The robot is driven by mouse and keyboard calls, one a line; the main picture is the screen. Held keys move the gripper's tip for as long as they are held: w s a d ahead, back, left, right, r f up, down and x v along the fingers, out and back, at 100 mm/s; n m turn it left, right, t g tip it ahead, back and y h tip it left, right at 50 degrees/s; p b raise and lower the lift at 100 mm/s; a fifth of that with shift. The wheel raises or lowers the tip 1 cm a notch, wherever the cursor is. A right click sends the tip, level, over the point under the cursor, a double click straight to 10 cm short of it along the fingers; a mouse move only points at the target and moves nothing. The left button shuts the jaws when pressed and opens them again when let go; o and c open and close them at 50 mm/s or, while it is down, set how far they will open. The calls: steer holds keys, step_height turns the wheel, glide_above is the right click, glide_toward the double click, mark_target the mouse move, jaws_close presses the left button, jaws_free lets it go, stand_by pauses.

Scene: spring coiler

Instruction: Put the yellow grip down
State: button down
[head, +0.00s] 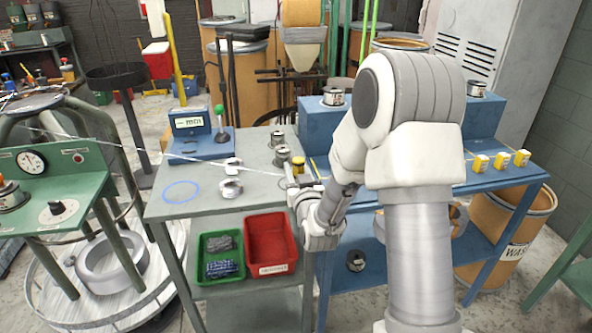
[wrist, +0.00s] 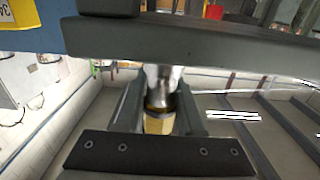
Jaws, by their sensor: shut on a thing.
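My gripper (head: 300,186) is low over the right part of the grey bench (head: 205,205), partly hidden by my arm. In the wrist view, my gripper (wrist: 158,100) is shut on the yellow grip (wrist: 158,123), a small yellow piece with a dark band and a shiny metal part. It shows between the two dark jaws. In the head view, a small yellow piece (head: 298,164) shows beside my gripper; I cannot tell whether it is the held grip. I cannot tell whether the held grip touches the bench.
Metal spools (head: 282,155) stand behind my gripper. Metal rings (head: 231,189) lie to its left. A blue circle (head: 181,192) marks clear bench top at the left. A blue gauge with a lever (head: 200,138) stands at the back. Red (head: 270,243) and green bins (head: 220,257) sit below.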

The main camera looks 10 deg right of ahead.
steer(key=shift+f+b, duration=0.25)
steer(key=shift+b, duration=0.05)
steer(key=c, duration=0.5)
jaws_free()
steer(key=shift+r, duration=0.15)
